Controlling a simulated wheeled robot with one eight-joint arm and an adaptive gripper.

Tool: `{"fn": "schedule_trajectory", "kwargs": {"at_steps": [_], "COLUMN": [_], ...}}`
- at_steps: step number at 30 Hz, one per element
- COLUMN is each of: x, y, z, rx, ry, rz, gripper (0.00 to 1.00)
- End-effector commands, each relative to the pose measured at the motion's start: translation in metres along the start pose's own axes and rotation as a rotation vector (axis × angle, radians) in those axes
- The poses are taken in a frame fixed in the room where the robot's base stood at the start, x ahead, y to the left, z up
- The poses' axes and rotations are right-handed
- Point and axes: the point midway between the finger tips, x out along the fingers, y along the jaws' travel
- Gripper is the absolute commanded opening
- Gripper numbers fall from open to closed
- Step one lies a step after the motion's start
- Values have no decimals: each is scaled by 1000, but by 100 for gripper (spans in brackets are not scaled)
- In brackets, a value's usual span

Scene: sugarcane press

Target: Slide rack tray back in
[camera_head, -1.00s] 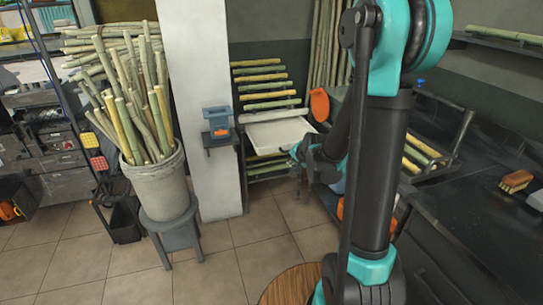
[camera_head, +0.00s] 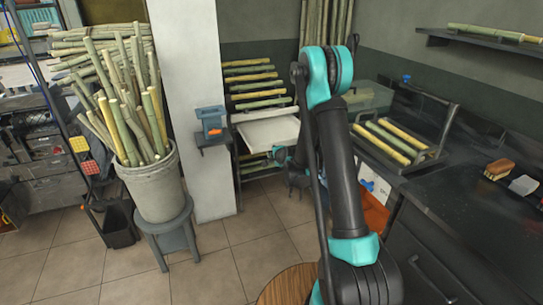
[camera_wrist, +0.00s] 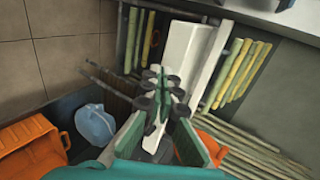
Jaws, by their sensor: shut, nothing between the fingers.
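The rack tray (camera_head: 268,131) is a pale flat tray sticking out of the cane rack (camera_head: 238,150) beside the white pillar. It also shows in the wrist view (camera_wrist: 188,48) as a pale slab beyond the fingers. My gripper (camera_head: 279,154) is at the tray's near right edge in the head view, low beside it. In the wrist view my gripper (camera_wrist: 162,76) is shut, with nothing between its fingers, and its tips point at the tray's near end. I cannot tell whether they touch it.
Several canes (camera_head: 255,85) lie on the rack's upper levels. A grey bucket of canes (camera_head: 152,185) stands on a stool at left. A dark counter (camera_head: 450,205) runs along the right. An orange crate (camera_wrist: 32,148) and a blue rounded object (camera_wrist: 95,125) are near my gripper.

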Motion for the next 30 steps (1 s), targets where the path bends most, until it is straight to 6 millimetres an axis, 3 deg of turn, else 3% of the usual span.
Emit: {"fn": "schedule_trajectory", "kwargs": {"at_steps": [9,15,30], "x": [64,87,97], "y": [0,-14,-20], "z": [1,0,0], "rx": [-2,-3,-2], "ry": [-1,0,0], "rz": [1,1,1], "gripper": [0,0,0]}}
